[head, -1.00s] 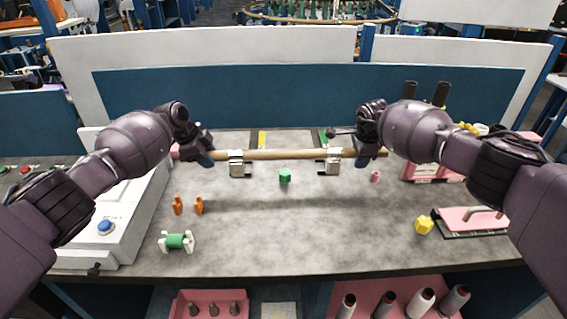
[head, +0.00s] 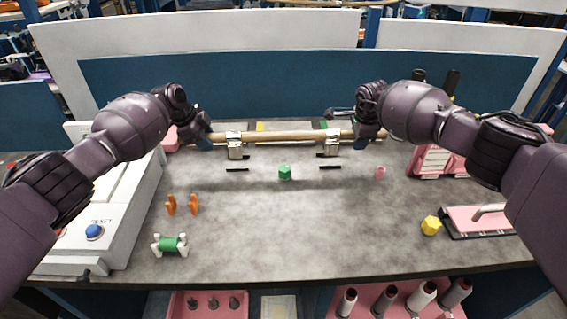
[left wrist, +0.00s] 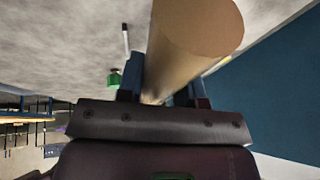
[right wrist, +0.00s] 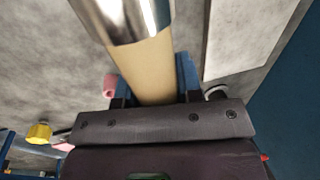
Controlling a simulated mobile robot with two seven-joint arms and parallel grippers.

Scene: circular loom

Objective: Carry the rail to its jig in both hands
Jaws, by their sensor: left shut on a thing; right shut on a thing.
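The rail is a tan wooden rod (head: 280,136) held level above the table, with two shiny metal brackets (head: 235,147) (head: 328,146) on it. My left gripper (head: 205,138) is shut on the rail near its left end; the left wrist view shows the rod (left wrist: 195,45) between the fingers. My right gripper (head: 361,137) is shut on it near the right end; the right wrist view shows the rod (right wrist: 150,70) and one bracket (right wrist: 125,15). I cannot tell which part is the jig; a yellow strip (head: 260,127) shows behind the rail.
Two dark strips (head: 237,170) (head: 330,167) lie in front of the rail. A green block (head: 284,172) sits between them. Orange pieces (head: 171,205), a green spool (head: 172,244) and a yellow block (head: 431,225) stand nearer. A blue panel (head: 280,90) closes the back.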

